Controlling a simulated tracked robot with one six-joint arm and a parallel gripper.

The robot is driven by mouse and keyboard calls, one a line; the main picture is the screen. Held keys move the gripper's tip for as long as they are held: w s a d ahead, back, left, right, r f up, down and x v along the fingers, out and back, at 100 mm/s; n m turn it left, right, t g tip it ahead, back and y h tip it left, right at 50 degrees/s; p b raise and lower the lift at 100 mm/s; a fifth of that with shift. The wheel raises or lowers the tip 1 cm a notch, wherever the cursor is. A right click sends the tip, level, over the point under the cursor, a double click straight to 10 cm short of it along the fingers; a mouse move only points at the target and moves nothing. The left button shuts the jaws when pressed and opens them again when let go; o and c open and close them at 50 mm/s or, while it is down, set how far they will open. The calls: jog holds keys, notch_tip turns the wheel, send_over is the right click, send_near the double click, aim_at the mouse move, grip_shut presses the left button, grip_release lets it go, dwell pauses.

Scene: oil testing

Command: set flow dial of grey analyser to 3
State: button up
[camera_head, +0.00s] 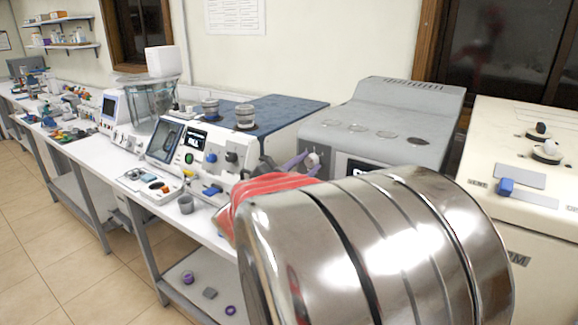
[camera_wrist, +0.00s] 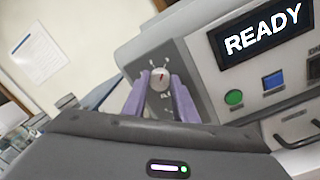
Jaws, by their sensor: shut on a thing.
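The grey analyser (camera_head: 385,105) stands right of centre in the head view, its front partly hidden by my arm. In the wrist view, its grey-white front panel (camera_wrist: 205,85) carries the flow dial (camera_wrist: 160,77), a small pale round knob with a red pointer mark. Small marks surround the dial but are too small to read. My gripper (camera_wrist: 158,88) has purple fingers, one on each side of the dial, shut on it. My gripper also shows in the head view (camera_head: 304,160) at the analyser's left front.
The analyser's display (camera_wrist: 262,32) reads READY, above a green button (camera_wrist: 234,97) and a blue button (camera_wrist: 273,80). A white instrument (camera_head: 215,150) stands left of my gripper. A cream machine (camera_head: 535,190) is at the right. The floor at left is clear.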

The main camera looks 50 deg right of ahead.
jog(key=shift+m, duration=0.3)
jog(key=o, duration=1)
jog(key=shift+o, duration=0.2)
jog(key=s+a, duration=0.1)
jog(key=a, duration=1.2)
jog(key=shift+s+a+f, duration=0.3)
jog(key=shift+s+a, duration=0.05)
